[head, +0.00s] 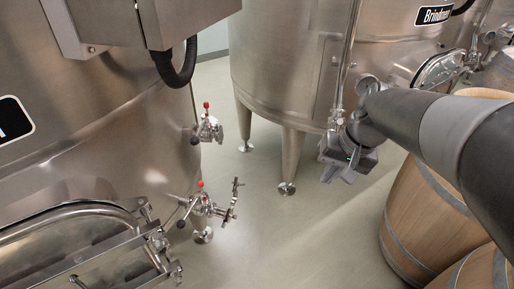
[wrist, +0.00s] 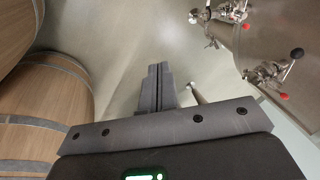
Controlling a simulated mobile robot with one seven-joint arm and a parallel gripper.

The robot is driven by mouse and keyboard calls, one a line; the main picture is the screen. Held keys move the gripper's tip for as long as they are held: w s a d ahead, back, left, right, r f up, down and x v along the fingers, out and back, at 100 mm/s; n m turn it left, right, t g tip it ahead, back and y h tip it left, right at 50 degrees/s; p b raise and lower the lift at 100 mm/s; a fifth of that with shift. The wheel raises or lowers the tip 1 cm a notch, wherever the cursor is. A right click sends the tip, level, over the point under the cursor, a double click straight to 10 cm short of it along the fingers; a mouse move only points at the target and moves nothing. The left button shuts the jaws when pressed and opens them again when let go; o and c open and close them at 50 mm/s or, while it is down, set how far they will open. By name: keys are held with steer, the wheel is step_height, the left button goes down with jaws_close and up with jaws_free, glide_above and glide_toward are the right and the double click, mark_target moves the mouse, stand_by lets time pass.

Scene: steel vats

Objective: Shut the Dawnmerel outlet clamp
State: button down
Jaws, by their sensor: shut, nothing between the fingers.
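Two steel outlet fittings with red caps and black-knobbed handles stick out of the left vat (head: 110,110). The nearer fitting (head: 202,204) has a clamp (head: 234,198) at its outer end, with parts jutting up and down; it looks swung open, but it is small. The farther fitting (head: 207,129) sits higher in the picture. Both fittings show at the upper right of the wrist view (wrist: 268,74). The left vat's name plate (head: 12,120) is cut off, so I cannot read Dawnmerel. My gripper (head: 338,174) is shut and empty, right of the fittings and apart from them (wrist: 159,84).
A second vat (head: 290,70) on legs, its plate starting "Brind", stands behind my gripper. Wooden barrels (head: 405,215) stand at the right, close to my arm. A hatch (head: 75,225) juts out at the lower left. The floor between fittings and barrels is clear.

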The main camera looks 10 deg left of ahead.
mark_target(236, 188)
steer(key=w+a+f+g+y, duration=0.35)
steer(key=w+a+f, duration=0.25)
steer(key=w+f, duration=0.25)
steer(key=w+a+f+g+y, duration=0.2)
steer(key=w+a+f+y, duration=0.2)
steer(key=w+a+f, duration=0.4)
steer(key=w+a+f+m+t+y, duration=0.15)
steer(key=w+f+y, duration=0.3)
steer(key=f, duration=0.45)
steer(key=w+f+m+t+y, duration=0.1)
steer(key=w+f+m+y, duration=0.25)
steer(key=w+f, duration=0.35)
steer(key=shift+y, duration=0.35)
steer(key=shift+s+a+r, duration=0.25)
steer(key=shift+s+a, duration=0.7)
steer(key=shift+a, duration=0.8)
steer(key=shift+s+a+r, duration=0.3)
steer(key=shift+s+a, duration=0.7)
steer(key=shift+a, duration=0.7)
steer(key=shift+s+a+r, duration=0.25)
steer(key=shift+s+a, duration=0.7)
steer(key=shift+a, duration=0.8)
